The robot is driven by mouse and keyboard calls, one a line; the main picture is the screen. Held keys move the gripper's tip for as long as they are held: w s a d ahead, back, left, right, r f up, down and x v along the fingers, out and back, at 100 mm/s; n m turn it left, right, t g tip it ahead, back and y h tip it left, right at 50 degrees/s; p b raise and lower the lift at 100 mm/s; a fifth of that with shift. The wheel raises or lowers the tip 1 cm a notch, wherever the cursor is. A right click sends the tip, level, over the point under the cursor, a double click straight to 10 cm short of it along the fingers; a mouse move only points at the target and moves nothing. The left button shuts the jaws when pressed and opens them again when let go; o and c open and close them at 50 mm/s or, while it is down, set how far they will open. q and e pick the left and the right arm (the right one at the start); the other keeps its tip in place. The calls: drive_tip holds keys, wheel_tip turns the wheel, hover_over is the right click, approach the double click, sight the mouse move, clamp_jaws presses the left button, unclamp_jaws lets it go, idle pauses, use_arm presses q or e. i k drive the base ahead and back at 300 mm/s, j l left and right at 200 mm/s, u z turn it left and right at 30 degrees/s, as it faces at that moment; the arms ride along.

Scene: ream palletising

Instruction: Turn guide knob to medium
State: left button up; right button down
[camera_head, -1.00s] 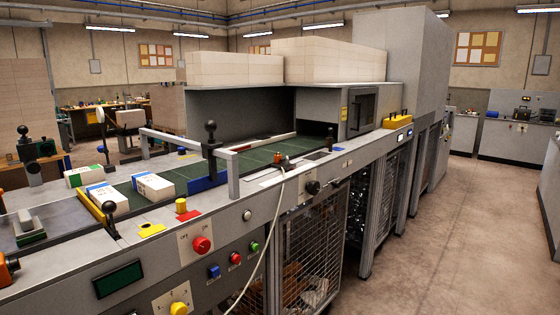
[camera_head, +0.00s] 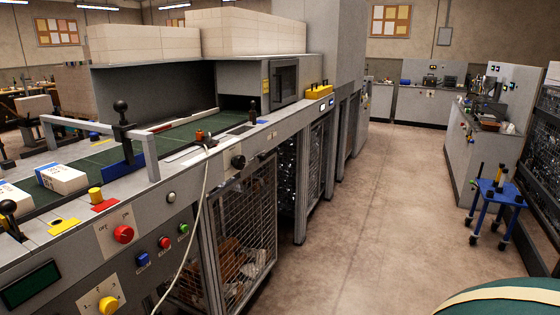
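Neither of my grippers shows in the head view. The machine's front panel carries several controls, and I cannot tell by a label which is the guide knob. A yellow knob (camera_head: 108,305) sits on a pale marked plate at the bottom left, partly cut off by the frame edge. A red knob (camera_head: 123,233) sits on a plate marked off and on. A black knob (camera_head: 238,161) sticks out further along the panel's upper edge. The knob settings are too small to read.
A conveyor (camera_head: 100,157) carries a wrapped ream (camera_head: 62,179). A pale cable (camera_head: 201,190) hangs down the front by a wire mesh door (camera_head: 243,225). A blue trolley (camera_head: 497,205) and a green rounded object (camera_head: 500,298) stand far right.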

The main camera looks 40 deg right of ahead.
sight(238, 162)
drive_tip(key=z, duration=0.95)
drive_tip(key=i+l+u, duration=0.25)
drive_tip(key=u, duration=0.2)
drive_tip(key=i+l+u, duration=0.2)
drive_tip(key=l+u, duration=0.15)
drive_tip(key=u, duration=0.15)
drive_tip(key=i+l+u, duration=0.1)
drive_tip(key=l, duration=0.25)
drive_tip(key=i+l+u, duration=0.1)
drive_tip(key=l, duration=0.2)
drive_tip(key=i+l+u, duration=0.1)
drive_tip(key=l, duration=0.25)
drive_tip(key=i+l, duration=0.15)
drive_tip(key=l, duration=0.4)
drive_tip(key=i+l, duration=0.1)
drive_tip(key=l, duration=0.4)
drive_tip(key=i+l+u, duration=0.1)
drive_tip(key=l, duration=0.45)
drive_tip(key=i+l, duration=0.15)
drive_tip(key=l, duration=0.35)
